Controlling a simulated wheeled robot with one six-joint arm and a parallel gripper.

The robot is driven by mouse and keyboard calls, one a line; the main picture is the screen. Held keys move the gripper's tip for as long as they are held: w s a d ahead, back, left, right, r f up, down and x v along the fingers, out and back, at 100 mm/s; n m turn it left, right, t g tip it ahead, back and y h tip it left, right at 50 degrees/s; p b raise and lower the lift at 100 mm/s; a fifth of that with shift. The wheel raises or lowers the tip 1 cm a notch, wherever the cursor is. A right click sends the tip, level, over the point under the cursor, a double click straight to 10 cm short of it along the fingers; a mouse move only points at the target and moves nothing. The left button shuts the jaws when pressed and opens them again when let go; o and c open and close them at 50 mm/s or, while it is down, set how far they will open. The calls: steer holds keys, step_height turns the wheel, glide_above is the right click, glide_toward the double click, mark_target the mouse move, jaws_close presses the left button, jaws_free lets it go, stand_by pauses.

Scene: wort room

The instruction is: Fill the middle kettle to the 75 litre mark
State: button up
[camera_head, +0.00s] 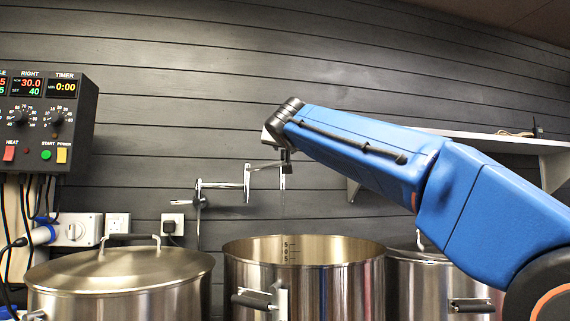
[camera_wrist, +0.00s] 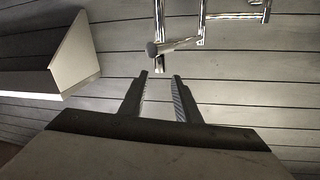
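The middle kettle (camera_head: 345,292) is open, a steel pot with dark scale marks (camera_head: 290,250) on its inner back wall. Only the upper inside wall shows; its water level is hidden. A chrome jointed filler tap (camera_head: 247,184) is fixed to the wall and reaches right, with its end above the middle kettle. In the wrist view the tap (camera_wrist: 201,20) is at the top, with a grey round-ended lever or knob (camera_wrist: 152,48) just beyond my fingertips. My gripper (camera_wrist: 161,76) is open, with nothing between its fingers.
A left kettle (camera_head: 115,275) and a right kettle (camera_head: 425,275) have lids on. A control box (camera_head: 45,118) with dials and switches hangs at left, above sockets (camera_head: 80,229). A white shelf (camera_head: 480,138) is behind my arm, also seen in the wrist view (camera_wrist: 68,68).

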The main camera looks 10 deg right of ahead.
mark_target(283, 154)
steer(key=w, duration=0.4)
steer(key=w+d, duration=0.1)
steer(key=w, duration=0.4)
steer(key=w+d, duration=0.1)
steer(key=w, duration=0.3)
steer(key=shift+w+d, duration=0.2)
steer(key=shift+w, duration=0.05)
steer(key=shift+c, duration=0.3)
jaws_close()
